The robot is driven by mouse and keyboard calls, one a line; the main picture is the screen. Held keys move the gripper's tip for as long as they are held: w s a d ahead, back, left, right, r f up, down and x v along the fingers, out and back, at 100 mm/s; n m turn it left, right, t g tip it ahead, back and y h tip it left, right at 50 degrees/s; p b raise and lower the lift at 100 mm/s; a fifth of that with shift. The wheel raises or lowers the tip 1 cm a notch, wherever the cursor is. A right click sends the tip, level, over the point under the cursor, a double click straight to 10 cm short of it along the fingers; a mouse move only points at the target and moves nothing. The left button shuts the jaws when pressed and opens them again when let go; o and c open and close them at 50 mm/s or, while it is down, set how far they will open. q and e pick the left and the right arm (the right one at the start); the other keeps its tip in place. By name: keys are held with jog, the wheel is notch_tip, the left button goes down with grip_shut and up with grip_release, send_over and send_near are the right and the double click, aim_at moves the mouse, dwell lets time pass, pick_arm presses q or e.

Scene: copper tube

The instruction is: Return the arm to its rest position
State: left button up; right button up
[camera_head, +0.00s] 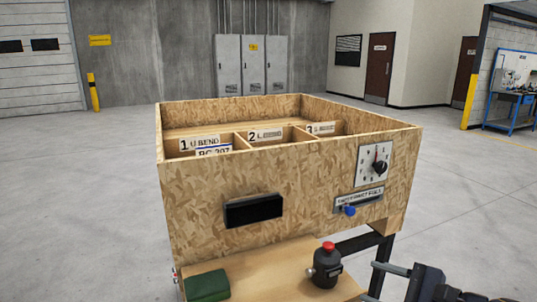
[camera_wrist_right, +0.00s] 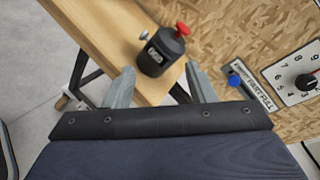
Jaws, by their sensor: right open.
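My right gripper (camera_head: 368,281) is at the lower right of the head view, beside the right end of the wooden shelf. Its two grey fingers are apart. In the right wrist view the open gripper (camera_wrist_right: 159,68) has nothing between its fingers, and a black canister with a red knob (camera_wrist_right: 163,54) shows beyond them. In the head view this canister (camera_head: 325,270) stands upright on the shelf (camera_head: 262,272), left of the gripper and apart from it. My left gripper is not in view. Copper tubes cannot be made out.
A chipboard box (camera_head: 300,185) with labelled compartments stands behind the shelf. Its front has a dial panel (camera_head: 374,165), a blue-knobbed lever (camera_head: 349,210) and a black slot (camera_head: 253,210). A green pad (camera_head: 207,286) lies on the shelf's left. Open floor surrounds the stand.

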jog(key=s+a+n+g+h+p, duration=0.25)
jog(key=s+a+n+g, duration=0.25)
jog(key=s+n, duration=0.5)
jog(key=s+d+f+n+h+p, duration=0.2)
jog(key=s+d+f+n+h, duration=0.1)
jog(key=s+n, duration=0.4)
jog(key=shift+s+d+f+h, duration=0.35)
jog(key=shift+s+d+h, duration=0.3)
jog(key=shift+s, duration=0.4)
dwell(1.0)
